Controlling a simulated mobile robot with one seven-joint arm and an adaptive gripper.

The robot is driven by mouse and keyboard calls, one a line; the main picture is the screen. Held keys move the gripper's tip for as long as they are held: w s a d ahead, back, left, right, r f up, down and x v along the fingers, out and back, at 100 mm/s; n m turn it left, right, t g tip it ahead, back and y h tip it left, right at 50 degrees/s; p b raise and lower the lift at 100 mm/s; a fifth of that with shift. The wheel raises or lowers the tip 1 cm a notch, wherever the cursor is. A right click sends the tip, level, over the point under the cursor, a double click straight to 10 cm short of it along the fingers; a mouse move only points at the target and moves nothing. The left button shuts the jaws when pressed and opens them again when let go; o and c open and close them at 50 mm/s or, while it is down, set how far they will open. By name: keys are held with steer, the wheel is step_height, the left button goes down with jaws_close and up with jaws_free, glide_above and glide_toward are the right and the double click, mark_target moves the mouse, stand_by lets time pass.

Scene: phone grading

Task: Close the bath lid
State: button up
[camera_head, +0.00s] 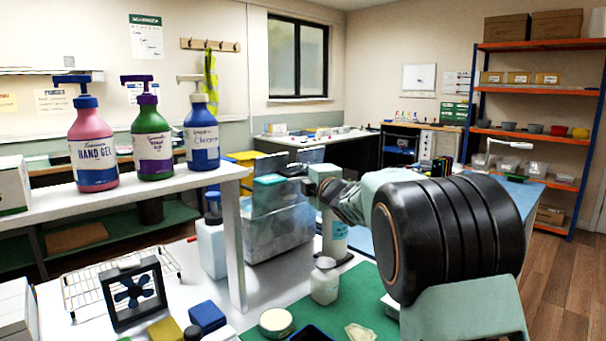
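The bath appears to be the grey, translucent box (272,241) on the white table, just behind the shelf leg. A grey see-through panel (267,167), which looks like its lid, stands raised above the box's back side. A teal piece shows in front of this panel. My arm reaches in from the right, and my gripper (293,170) is at the panel's right part, above the box. The gripper is small and dark here. I cannot tell whether its fingers are open or touch the panel.
A white raised shelf (130,196) with pump bottles stands at the left. A white jug (211,247) is left of the box. A white bottle (325,281) and a round tub (276,322) stand in front, by a green mat (372,301). A fan (133,290) sits front left.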

jaws_close()
steer(key=shift+r, duration=0.1)
steer(key=shift+w+a+r, duration=0.35)
steer(key=shift+w+a, duration=0.25)
steer(key=o, duration=0.5)
jaws_free()
steer(key=shift+s, duration=0.15)
steer(key=shift+v, duration=5.95)
